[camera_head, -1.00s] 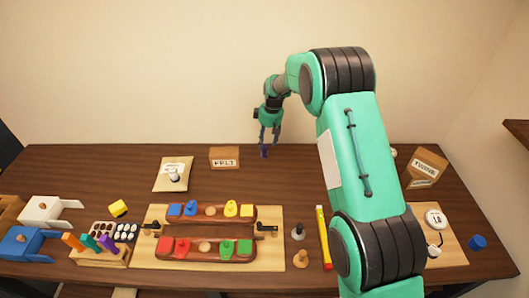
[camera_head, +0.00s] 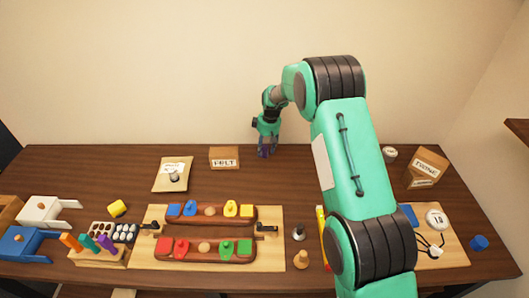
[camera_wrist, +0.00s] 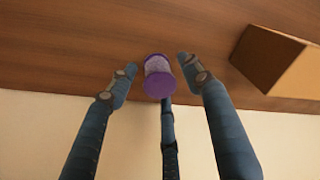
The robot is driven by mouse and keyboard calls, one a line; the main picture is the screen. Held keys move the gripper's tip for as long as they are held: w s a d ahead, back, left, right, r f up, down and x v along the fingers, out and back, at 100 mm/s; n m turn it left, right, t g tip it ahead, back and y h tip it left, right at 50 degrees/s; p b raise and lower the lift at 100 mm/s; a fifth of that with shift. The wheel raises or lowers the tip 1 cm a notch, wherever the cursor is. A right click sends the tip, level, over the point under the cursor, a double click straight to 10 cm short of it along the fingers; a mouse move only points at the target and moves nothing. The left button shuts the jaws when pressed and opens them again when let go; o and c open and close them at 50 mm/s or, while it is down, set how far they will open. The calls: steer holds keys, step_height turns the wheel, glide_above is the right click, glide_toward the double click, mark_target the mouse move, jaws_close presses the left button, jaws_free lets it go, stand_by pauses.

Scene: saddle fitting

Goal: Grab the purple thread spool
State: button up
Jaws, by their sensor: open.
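The purple thread spool (camera_wrist: 159,76) stands on the table between the fingers of my gripper (camera_wrist: 155,80) in the wrist view. The fingers are spread to either side of it, with a visible gap on each side, and a third finger part shows below it. In the head view my gripper (camera_head: 267,152) is low at the back of the table, right of the felt box. The spool is mostly hidden by the fingers there.
The felt box (camera_head: 224,157) stands close to the left of my gripper, and it also shows in the wrist view (camera_wrist: 275,62). The wall is just behind. A wooden board (camera_head: 276,214) with coloured pieces lies in front. A tissue box (camera_head: 427,169) is far right.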

mark_target(264, 147)
steer(key=c, duration=1.2)
steer(key=shift+o, duration=0.2)
steer(key=shift+r, duration=0.1)
steer(key=shift+r, duration=0.8)
step_height(264, 147, up, 2)
steer(key=shift+r+p, duration=0.15)
steer(key=shift+p, duration=0.25)
steer(key=s+d+p, duration=0.1)
steer(key=s+d, duration=0.2)
steer(key=s, duration=1.2)
steer(key=shift+s+d+r, duration=0.3)
steer(key=shift+r, duration=0.15)
